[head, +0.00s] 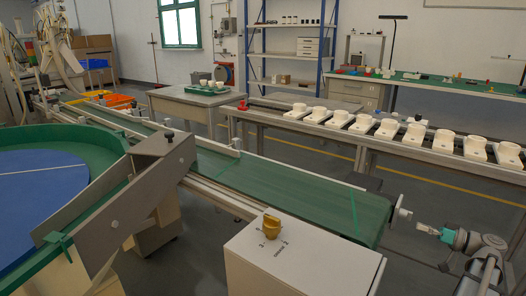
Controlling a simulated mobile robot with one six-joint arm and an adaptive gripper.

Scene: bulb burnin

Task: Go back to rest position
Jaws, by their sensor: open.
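My gripper (424,229) is at the lower right of the head view, at the end of my arm. It is open, and I see nothing between its fingers. It hangs clear of the end of the green conveyor belt (290,192), just right of a round metal end piece (402,212). The arm behind it is partly cut off by the picture's right and bottom edges.
A white box with a yellow knob (271,224) stands in front of the belt. A bench with a row of several white sockets (387,129) runs behind. A green-rimmed round table (92,148) fills the left. Floor shows between the belt and the bench.

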